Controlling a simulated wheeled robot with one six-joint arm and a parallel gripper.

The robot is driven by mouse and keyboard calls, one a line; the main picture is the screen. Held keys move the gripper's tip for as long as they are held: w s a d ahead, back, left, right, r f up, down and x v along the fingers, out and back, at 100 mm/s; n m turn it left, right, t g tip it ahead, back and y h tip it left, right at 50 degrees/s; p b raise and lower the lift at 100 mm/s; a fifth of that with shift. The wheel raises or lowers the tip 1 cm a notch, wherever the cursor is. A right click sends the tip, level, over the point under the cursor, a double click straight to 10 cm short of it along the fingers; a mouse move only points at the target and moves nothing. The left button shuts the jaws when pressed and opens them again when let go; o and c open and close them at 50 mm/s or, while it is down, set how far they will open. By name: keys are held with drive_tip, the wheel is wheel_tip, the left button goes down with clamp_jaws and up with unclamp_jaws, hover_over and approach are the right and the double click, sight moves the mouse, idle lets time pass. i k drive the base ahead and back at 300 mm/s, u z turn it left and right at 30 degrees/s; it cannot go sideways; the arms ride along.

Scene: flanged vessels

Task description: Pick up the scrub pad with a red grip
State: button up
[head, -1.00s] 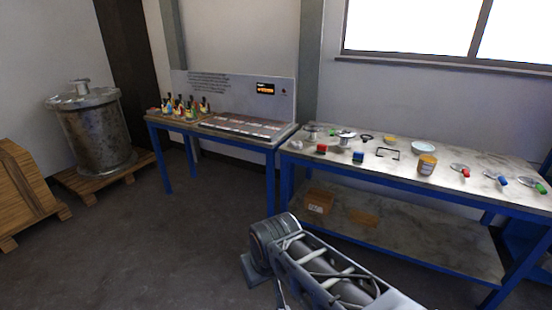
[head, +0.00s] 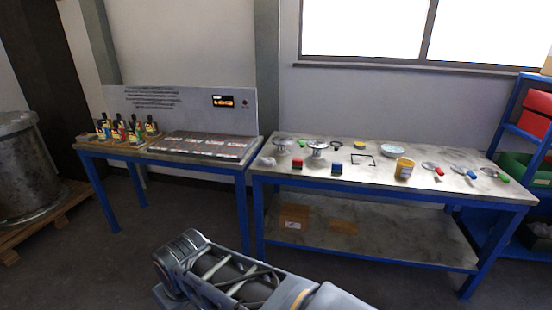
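A small block with a red top, which looks like the scrub pad with a red grip (head: 297,164), sits near the front left edge of the right-hand table (head: 400,182). A similar pad with a blue top (head: 337,168) sits to its right. My arm crosses the bottom of the view, low in front of the tables and well apart from the pads. My gripper cannot be made out in this view.
Bottles (head: 120,130) stand on the left table. Blue shelving (head: 515,130) is at right. Open floor lies in front.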

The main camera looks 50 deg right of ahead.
sight(297, 164)
drive_tip(key=z, duration=0.2)
drive_tip(key=i, duration=1.6)
drive_tip(key=z, duration=1.25)
drive_tip(key=i, duration=0.95)
drive_tip(key=z, duration=1.35)
drive_tip(key=i, duration=0.35)
drive_tip(key=z, duration=0.2)
